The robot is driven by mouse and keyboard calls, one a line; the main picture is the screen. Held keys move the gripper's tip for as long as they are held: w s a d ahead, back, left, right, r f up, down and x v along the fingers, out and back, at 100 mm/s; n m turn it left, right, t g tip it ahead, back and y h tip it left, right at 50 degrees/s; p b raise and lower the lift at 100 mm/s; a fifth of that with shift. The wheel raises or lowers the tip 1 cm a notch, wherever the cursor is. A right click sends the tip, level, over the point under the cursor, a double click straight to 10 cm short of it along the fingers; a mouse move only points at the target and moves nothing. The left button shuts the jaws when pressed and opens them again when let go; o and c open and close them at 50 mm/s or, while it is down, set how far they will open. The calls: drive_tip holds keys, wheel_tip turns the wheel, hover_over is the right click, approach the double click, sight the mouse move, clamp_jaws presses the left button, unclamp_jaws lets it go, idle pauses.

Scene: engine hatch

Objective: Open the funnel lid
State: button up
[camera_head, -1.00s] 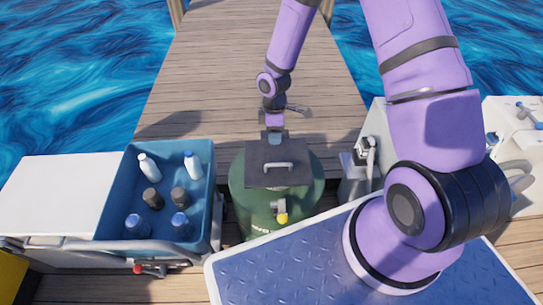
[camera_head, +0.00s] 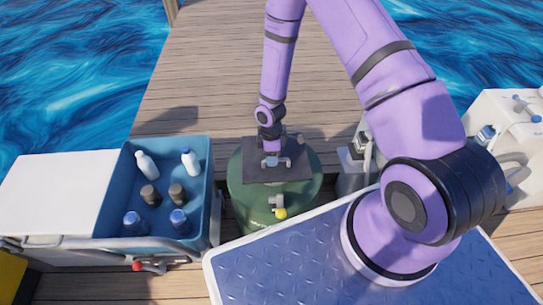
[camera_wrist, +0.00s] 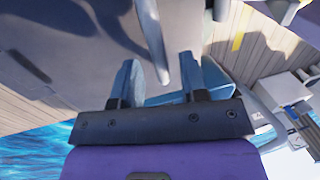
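The funnel lid (camera_head: 256,176) is a dark grey square plate lying flat on top of a round green drum (camera_head: 244,200). It also shows large in the wrist view (camera_wrist: 70,50). Its light handle (camera_wrist: 181,45) sticks out from the lid toward my gripper. In the head view my gripper (camera_head: 270,160) is over the middle of the lid, at the handle, and partly hides it. In the wrist view the two fingers of my gripper (camera_wrist: 158,65) stand apart, with the handle's end in the gap between them. I cannot tell whether they touch it.
A blue bin (camera_head: 110,205) with several bottles and jars stands left of the drum. A yellow-tipped valve (camera_head: 279,211) sits on the drum's front. A blue tread-plate surface (camera_head: 290,265) is in front at right. White boxes stand at right; wooden dock planks lie behind.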

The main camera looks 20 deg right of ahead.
drive_tip(key=shift+f, duration=0.1)
clamp_jaws()
idle(0.3)
